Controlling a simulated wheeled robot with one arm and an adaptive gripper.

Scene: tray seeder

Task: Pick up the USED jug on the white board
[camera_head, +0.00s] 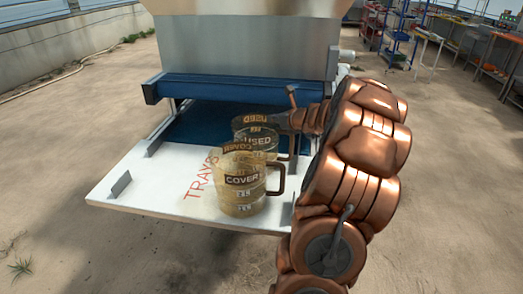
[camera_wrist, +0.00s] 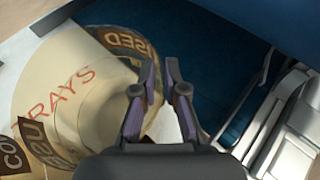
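The USED jug (camera_head: 259,141) is clear, with a dark USED label, and stands upright on the white board (camera_head: 124,207) behind the COVER jug (camera_head: 232,203). The COVER jug hides its lower front. In the wrist view the USED jug (camera_wrist: 125,42) is left of and partly behind my fingers. My gripper (camera_wrist: 161,66) is open, with a gap between its two fingers. I see nothing held in that gap. In the head view my gripper (camera_head: 300,121) is at the right side of the USED jug, near its handle. Whether it touches is unclear.
The COVER jug stands close in front, its handle to the right. The blue frame of the seeder (camera_head: 235,90) is just behind the jugs. A small metal bracket (camera_head: 121,184) stands on the board's left. Shelving (camera_head: 402,35) is far off.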

